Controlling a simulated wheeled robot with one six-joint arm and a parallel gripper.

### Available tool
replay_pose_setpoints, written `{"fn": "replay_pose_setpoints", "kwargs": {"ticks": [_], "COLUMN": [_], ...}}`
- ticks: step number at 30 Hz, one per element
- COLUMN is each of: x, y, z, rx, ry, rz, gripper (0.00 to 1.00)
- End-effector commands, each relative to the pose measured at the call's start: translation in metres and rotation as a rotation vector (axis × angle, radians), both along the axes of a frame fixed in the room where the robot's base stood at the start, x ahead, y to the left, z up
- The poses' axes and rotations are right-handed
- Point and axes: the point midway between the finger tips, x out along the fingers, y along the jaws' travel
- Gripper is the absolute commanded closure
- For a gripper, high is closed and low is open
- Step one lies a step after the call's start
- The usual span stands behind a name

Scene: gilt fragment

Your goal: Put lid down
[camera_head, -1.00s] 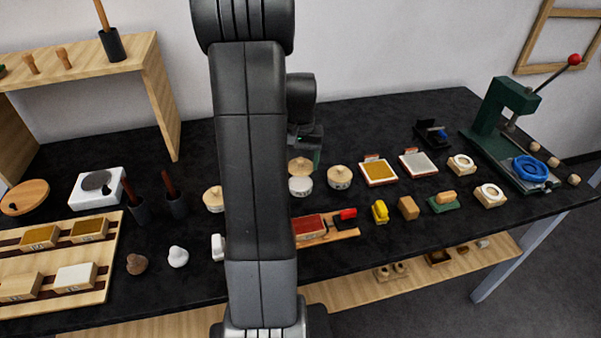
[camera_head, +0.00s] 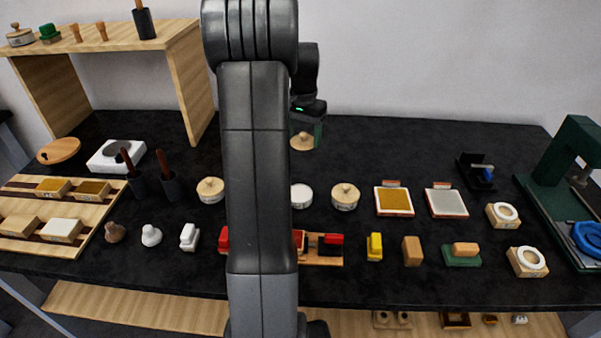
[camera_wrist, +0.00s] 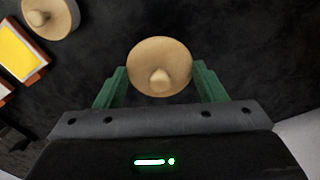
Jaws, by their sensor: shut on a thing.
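My gripper (camera_head: 306,128) is over the back part of the black table, its green fingers pointing down. It is shut on a round, pale wooden lid (camera_head: 303,142) with a small knob. In the wrist view the lid (camera_wrist: 160,60) sits between the two green fingers, knob toward the camera. I cannot tell whether the lid touches the table. A white round jar without a lid (camera_head: 301,196) stands in front of the lid, apart from it. My arm hides part of the table just left of the jar.
Lidded jars stand left (camera_head: 210,190) and right (camera_head: 345,197) of the open jar. A yellow-topped tray (camera_head: 394,201) and a grey-topped tray (camera_head: 446,203) lie further right. The black table (camera_head: 400,145) is clear around and right of the lid at the back.

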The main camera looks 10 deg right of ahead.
Motion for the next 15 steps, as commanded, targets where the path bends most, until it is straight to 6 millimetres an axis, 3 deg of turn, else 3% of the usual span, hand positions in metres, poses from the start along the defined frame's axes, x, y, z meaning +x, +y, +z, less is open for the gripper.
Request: {"fn": "replay_pose_setpoints", "kwargs": {"ticks": [7, 15], "x": [0.0, 0.0], "y": [0.0, 0.0], "z": [-0.044, -0.069], "rx": [0.001, 0.0], "ry": [0.006, 0.004], "rz": [-0.004, -0.004], "gripper": [0.58, 0.58]}}
